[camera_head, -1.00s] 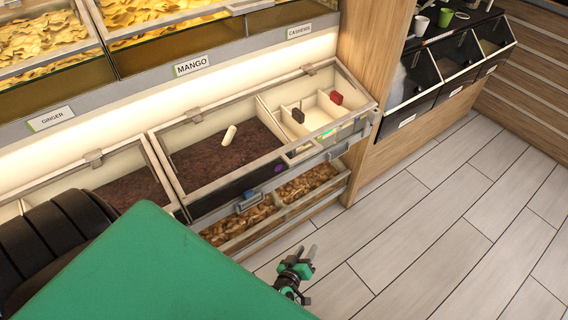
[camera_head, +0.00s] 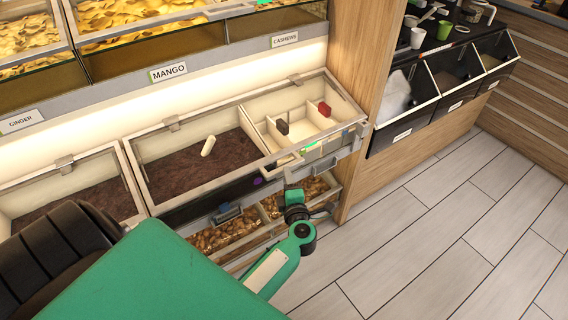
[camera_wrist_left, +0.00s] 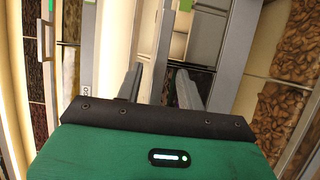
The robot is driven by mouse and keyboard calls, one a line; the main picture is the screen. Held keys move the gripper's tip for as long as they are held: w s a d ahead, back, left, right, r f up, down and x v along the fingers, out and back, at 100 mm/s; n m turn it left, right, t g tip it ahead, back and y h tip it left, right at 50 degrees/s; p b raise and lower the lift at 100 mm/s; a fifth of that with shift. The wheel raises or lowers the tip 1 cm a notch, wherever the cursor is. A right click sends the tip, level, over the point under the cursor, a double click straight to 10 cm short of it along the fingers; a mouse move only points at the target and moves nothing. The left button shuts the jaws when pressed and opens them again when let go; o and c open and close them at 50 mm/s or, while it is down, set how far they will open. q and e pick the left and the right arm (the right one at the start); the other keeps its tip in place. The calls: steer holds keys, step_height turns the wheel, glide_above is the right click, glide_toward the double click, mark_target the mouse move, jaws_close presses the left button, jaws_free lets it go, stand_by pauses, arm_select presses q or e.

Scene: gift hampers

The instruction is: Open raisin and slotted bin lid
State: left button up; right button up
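The raisin bin (camera_head: 185,162) holds dark contents with a pale cylinder (camera_head: 208,146) in it. The slotted bin (camera_head: 272,131) adjoins it on the right, with white dividers and small dark and red blocks. One pale-framed clear lid (camera_head: 345,92) seems to span both and looks down; the clear panel is hard to make out. My left gripper (camera_head: 322,210) is low in front of the slotted bin's front edge, apart from the lid as far as I can tell. In the wrist view its two fingers (camera_wrist_left: 158,85) are spread with nothing held between them. My right gripper is out of view.
Lower bins of nuts (camera_head: 225,234) lie beneath, close to my left gripper. Mango and cashew bins (camera_head: 165,50) hang above. A wooden post (camera_head: 352,60) stands to the right, with black bins (camera_head: 405,105) beyond. The floor (camera_head: 430,220) at right is clear.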

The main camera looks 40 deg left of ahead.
arm_select(q)
steer(key=x, duration=0.6)
steer(key=shift+w+a, duration=0.2)
jaws_close()
